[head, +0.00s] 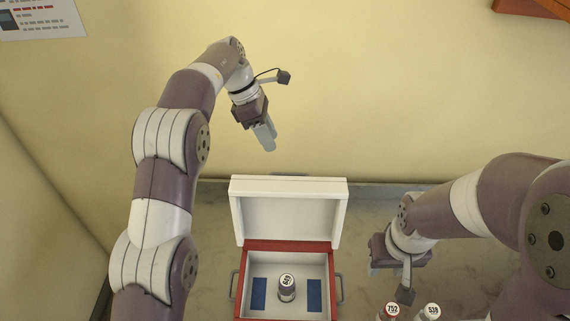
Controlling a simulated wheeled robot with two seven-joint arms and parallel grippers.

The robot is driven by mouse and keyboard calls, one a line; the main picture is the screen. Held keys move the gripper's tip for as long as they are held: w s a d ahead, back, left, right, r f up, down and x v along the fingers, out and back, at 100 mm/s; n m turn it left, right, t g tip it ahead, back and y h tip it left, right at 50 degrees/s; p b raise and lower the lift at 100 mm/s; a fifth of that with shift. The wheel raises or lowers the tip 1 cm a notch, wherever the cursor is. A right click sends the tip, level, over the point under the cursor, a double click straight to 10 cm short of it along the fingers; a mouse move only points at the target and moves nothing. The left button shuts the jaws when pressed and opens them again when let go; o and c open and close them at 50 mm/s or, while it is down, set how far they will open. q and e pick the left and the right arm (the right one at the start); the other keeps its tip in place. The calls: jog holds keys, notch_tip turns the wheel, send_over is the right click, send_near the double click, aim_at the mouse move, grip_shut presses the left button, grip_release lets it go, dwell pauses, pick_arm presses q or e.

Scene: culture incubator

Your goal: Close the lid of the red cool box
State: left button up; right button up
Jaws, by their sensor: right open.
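The red cool box (286,246) stands on the worktop at the bottom centre, with its white lid (290,186) raised at the back. Inside its white interior are a labelled vial (287,290) and two blue pads, one on each side of the vial. My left gripper (265,138) hangs in the air above and behind the lid, apart from it; its fingers look close together, seen side-on, and I see nothing in them. My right gripper (405,290) is open, to the right of the box and near a red-capped vial.
A red-capped vial marked 752 (391,311) and a white-capped vial marked 539 (431,312) stand right of the box, cut by the bottom edge. Grey handles flank the box. A yellow wall (400,90) rises behind the worktop (365,206).

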pick_arm(q)
jog(key=p+x, duration=0.4)
jog(key=x, duration=0.5)
jog(key=shift+d+f, duration=0.25)
jog(key=shift+f, duration=0.45)
grip_shut()
